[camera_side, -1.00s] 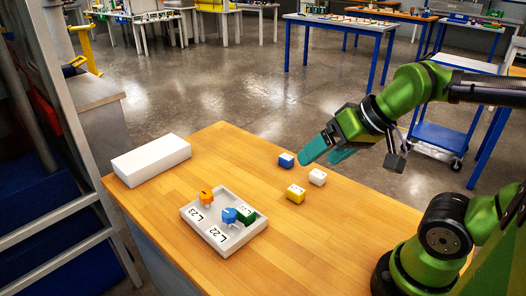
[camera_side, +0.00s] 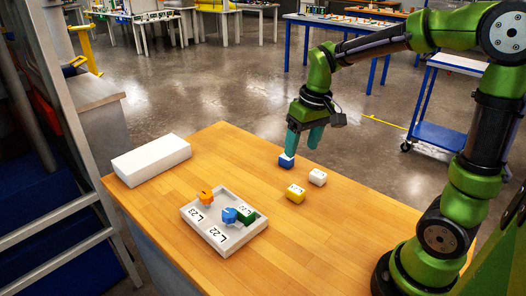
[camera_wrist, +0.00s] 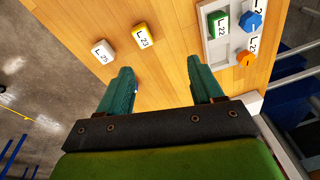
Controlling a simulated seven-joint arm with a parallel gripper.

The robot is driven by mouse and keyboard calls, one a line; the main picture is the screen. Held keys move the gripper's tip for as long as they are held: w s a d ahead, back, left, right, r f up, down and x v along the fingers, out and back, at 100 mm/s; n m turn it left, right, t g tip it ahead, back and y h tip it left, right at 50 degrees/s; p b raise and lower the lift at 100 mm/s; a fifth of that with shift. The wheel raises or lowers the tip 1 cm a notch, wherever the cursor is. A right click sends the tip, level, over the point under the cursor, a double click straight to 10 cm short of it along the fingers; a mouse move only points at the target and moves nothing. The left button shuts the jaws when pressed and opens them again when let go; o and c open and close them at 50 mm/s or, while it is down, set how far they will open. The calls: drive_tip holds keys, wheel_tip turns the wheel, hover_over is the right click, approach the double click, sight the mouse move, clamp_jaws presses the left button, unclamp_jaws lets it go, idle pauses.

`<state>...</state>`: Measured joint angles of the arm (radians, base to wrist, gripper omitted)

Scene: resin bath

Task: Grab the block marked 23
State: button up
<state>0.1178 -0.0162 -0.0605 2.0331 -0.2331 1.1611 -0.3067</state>
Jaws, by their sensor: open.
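The yellow block (camera_side: 295,193) stands on the wooden table; in the wrist view the yellow block (camera_wrist: 142,36) reads L.23. My gripper (camera_side: 303,145) points down over the table's far edge, beyond the yellow block, with its fingers apart and empty. In the wrist view my gripper (camera_wrist: 164,65) has its teal fingers spread, with the yellow block ahead, between and beyond the tips. A blue block (camera_side: 286,161) stands right by one fingertip in the side view; I cannot tell whether they touch. In the wrist view it is mostly hidden by the left finger.
A white block (camera_side: 317,177), marked L.25 in the wrist view (camera_wrist: 103,50), stands beside the yellow one. A grey tray (camera_side: 240,241) has places labelled L.23 and L.22, an orange knob (camera_side: 206,196), a blue knob (camera_side: 229,215) and a green block (camera_side: 246,214). A white box (camera_side: 152,159) lies left.

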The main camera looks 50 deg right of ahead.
sight(296, 189)
drive_tip(key=w+d+f+n, duration=0.1)
drive_tip(key=f, duration=0.4)
drive_tip(key=d+f+g, duration=0.1)
drive_tip(key=f, duration=0.5)
drive_tip(key=w+d+f+n, duration=0.1)
drive_tip(key=f, duration=0.5)
drive_tip(key=shift+w+d+f+n+g+h, duration=0.1)
drive_tip(key=shift+w+f+n+g+h, duration=0.05)
drive_tip(key=shift+w+n+g+h, duration=0.2)
drive_tip(key=shift+c, duration=0.5)
drive_tip(key=c, duration=1.1)
drive_tip(key=shift+o, duration=0.2)
